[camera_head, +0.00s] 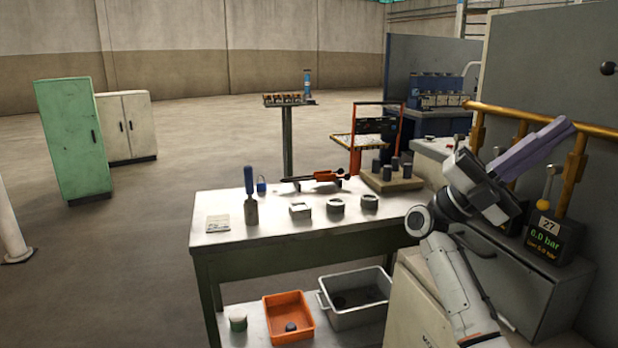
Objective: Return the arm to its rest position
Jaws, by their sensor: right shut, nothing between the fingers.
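My right arm comes in from the bottom right, its forearm raised and its wrist bent to the upper right. My right gripper (535,150) has long purple-grey fingers that lie together, shut and empty. It is raised in front of the grey panel, close to the yellow rail (525,115). It stands to the right of the workbench (275,248) and above the level of its top. My left gripper is out of view.
The workbench carries a blue-handled tool (249,182), an orange-handled tool (325,176), small blocks and a board with dark cylinders (385,182). A pressure display (547,235) and yellow-knobbed lever (548,185) stand near my right gripper. Open floor lies left.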

